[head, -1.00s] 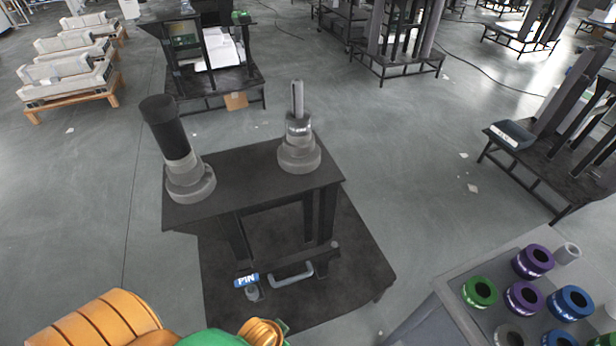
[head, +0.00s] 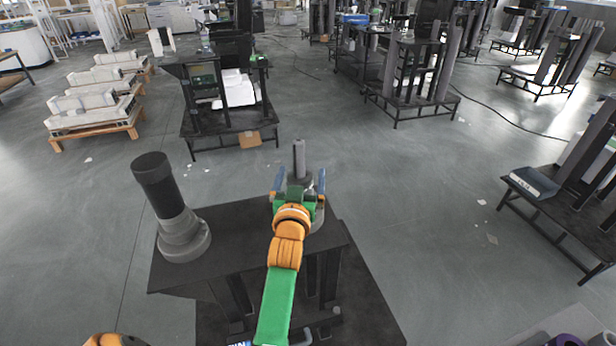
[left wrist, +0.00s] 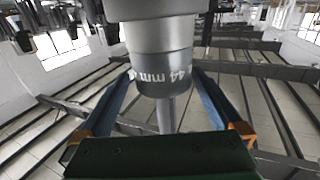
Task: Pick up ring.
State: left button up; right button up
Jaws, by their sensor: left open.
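The ring (left wrist: 165,82) is dark grey with a white "44 mm" mark. In the left wrist view, which looks upside down, it sits around a thin rod (left wrist: 165,115) against a wider grey collar (left wrist: 160,38). In the head view the rod (head: 299,155) stands upright on the right post of the black stand (head: 240,232), and my left gripper (head: 299,187) mostly hides the ring. My left gripper is open, with one blue finger on each side of the ring and post. The wrist view shows gaps between the fingers and the ring. My right gripper is not in view.
A second post with a black cylinder (head: 158,182) stands at the left of the stand. A purple ring (head: 566,341) shows at the bottom right edge. A black stand with papers (head: 234,90) is behind. Open floor (head: 420,200) lies to the right.

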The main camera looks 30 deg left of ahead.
pick_arm(q)
jog(key=shift+s+a+r, duration=0.2)
jog(key=shift+a+r, duration=0.05)
jog(key=shift+r, duration=0.05)
jog(key=x, duration=0.2)
jog(key=f+x, duration=0.1)
jog(key=x, duration=0.2)
jog(key=shift+w+d, duration=0.1)
jog(key=shift+d, duration=0.05)
jog(key=shift+s+r, duration=0.1)
jog(key=shift+s, duration=0.15)
jog(key=shift+c, duration=0.9)
jog(key=shift+s+r, duration=0.1)
jog(key=c, duration=0.3)
jog(key=shift+d, duration=0.1)
grip_shut()
